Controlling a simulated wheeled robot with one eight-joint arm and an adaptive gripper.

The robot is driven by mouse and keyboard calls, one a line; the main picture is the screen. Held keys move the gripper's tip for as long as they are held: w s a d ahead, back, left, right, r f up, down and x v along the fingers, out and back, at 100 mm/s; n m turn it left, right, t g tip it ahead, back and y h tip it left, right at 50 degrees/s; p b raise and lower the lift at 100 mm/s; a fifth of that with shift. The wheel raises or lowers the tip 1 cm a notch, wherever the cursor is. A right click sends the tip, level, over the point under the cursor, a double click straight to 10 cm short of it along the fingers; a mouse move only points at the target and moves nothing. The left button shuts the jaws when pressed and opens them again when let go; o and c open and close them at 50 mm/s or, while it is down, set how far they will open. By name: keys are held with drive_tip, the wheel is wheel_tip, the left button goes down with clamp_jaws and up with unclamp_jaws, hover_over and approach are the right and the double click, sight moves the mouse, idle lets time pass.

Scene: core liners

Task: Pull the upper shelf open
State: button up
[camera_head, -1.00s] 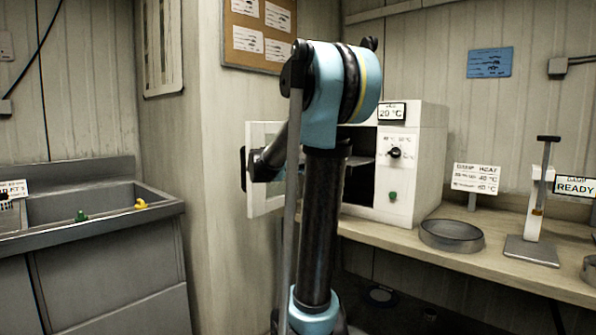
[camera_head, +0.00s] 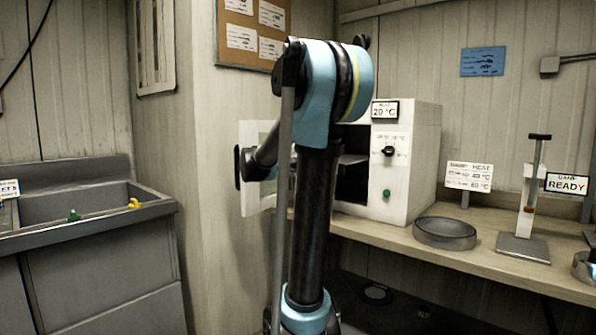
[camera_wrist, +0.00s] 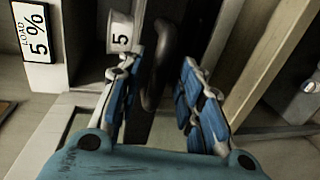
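In the wrist view a dark curved handle (camera_wrist: 162,62) stands between the two fingers of my gripper (camera_wrist: 160,72). The fingers are apart and I see no clear grip on it. A white tag reading "5" (camera_wrist: 121,33) is beside the handle, and a "LOAD 5%" sign (camera_wrist: 37,32) is at upper left. In the head view a white oven (camera_head: 412,165) stands open, its inside dark, with a thin grey shelf (camera_head: 353,159) partly visible. My arm hides part of the opening, and my gripper is not visible there. I cannot tell which shelf the handle belongs to.
The open oven door (camera_head: 250,205) is left of my arm. A round grey dish (camera_head: 445,233) and a small press stand (camera_head: 523,246) are on the bench (camera_head: 470,258). A sink (camera_head: 85,205) is at left, apart from the bench.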

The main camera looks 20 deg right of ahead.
drive_tip(key=v, duration=1.1)
drive_tip(key=shift+s+a, duration=0.15)
drive_tip(key=shift+a, duration=0.1)
drive_tip(key=s+d+f+m+g+y, duration=0.25)
drive_tip(key=s+f+g+y, duration=0.3)
drive_tip(key=s+f, duration=1.3)
drive_tip(key=s+a+f+m+y, duration=0.1)
drive_tip(key=s+a+f+y, duration=0.3)
drive_tip(key=s+a+f, duration=0.1)
drive_tip(key=s+a+f+m+y, duration=0.2)
drive_tip(key=s+a+f+y, duration=0.2)
drive_tip(key=f, duration=0.6)
drive_tip(key=s+a, duration=0.1)
drive_tip(key=s, duration=0.1)
drive_tip(key=shift+s+a, duration=0.25)
drive_tip(key=shift+s, duration=0.15)
drive_tip(key=shift+m+g, duration=0.25)
